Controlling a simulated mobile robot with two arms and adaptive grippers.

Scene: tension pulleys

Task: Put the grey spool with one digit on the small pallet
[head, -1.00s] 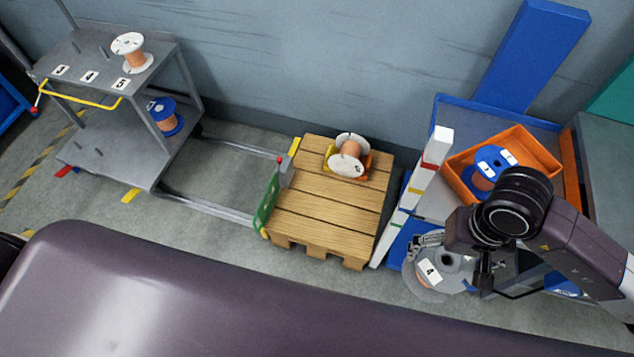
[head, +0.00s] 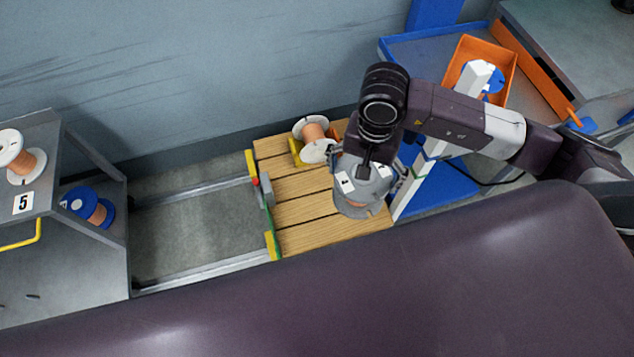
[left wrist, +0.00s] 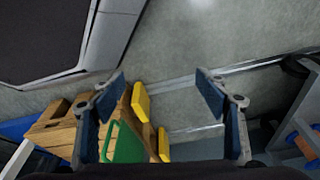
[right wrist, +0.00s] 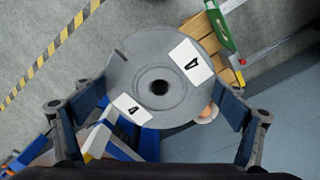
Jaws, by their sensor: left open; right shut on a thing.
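The grey spool (head: 378,187) has pale labels; in the right wrist view its grey flange (right wrist: 145,75) shows two labels, each with the single digit 4. My right gripper (right wrist: 162,105) is shut on this spool; its arm comes in from the right in the head view. The spool appears over the right part of the small wooden pallet (head: 304,208); I cannot tell whether it touches the boards. My left gripper (left wrist: 164,88) is open and empty, seen only in the left wrist view, with the pallet (left wrist: 60,125) beyond it.
A white spool (head: 317,151) sits in a yellow holder at the pallet's back. A grey cart (head: 80,255) with white and blue spools stands left. An orange bin (head: 505,62) and a white post (head: 410,190) are right. The pallet's front left boards are clear.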

